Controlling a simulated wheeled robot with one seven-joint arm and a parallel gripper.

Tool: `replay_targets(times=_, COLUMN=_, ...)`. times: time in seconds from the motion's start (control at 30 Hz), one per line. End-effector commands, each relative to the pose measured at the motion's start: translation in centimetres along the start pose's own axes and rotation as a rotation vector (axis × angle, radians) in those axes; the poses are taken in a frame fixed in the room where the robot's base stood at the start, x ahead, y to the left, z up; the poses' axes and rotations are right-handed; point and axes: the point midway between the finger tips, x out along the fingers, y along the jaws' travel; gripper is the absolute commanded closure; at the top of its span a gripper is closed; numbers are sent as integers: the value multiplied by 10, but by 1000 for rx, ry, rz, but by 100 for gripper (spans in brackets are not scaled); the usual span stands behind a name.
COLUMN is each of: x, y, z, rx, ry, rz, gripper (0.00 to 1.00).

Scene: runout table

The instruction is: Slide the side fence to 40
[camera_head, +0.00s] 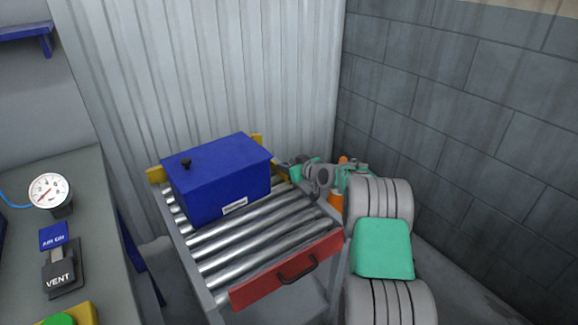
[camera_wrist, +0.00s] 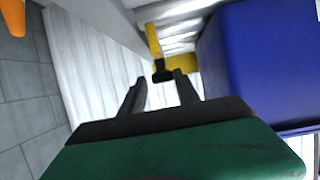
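A yellow rail (camera_head: 155,175), which looks like the side fence, runs along the back of the roller table (camera_head: 205,301). Its middle is hidden behind a blue box, and its right end shows beside the box. In the wrist view the yellow rail (camera_wrist: 153,40) carries a small black knob (camera_wrist: 162,75). My gripper (camera_wrist: 160,82) is open, its two dark fingers pointing at the knob, which appears between the fingertips. I cannot tell whether they touch it. In the head view my gripper (camera_head: 284,165) is small, at the table's back right corner. No scale or 40 mark is readable.
The blue lidded box (camera_head: 215,185) stands on the rollers, close to my gripper's right in the wrist view. A red front bar (camera_head: 255,288) has a black handle. A bench with a gauge (camera_head: 48,191) is at left.

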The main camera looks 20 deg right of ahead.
Motion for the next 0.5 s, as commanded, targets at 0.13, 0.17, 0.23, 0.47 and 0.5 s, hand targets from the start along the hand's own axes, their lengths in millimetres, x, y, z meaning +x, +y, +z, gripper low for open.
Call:
replay_targets(times=0.13, x=-1, y=0, z=-1, rx=0, ry=1, rz=0, gripper=64)
replay_targets(times=0.17, x=-2, y=0, z=-1, rx=0, ry=1, rz=0, gripper=64)
replay_targets(times=0.23, x=-9, y=1, z=-2, rx=0, ry=2, rz=1, gripper=64)
replay_targets(times=0.47, x=-56, y=3, z=-1, rx=2, ry=1, rz=5, gripper=64)
replay_targets(times=0.5, x=-63, y=2, z=-1, rx=2, ry=1, rz=4, gripper=64)
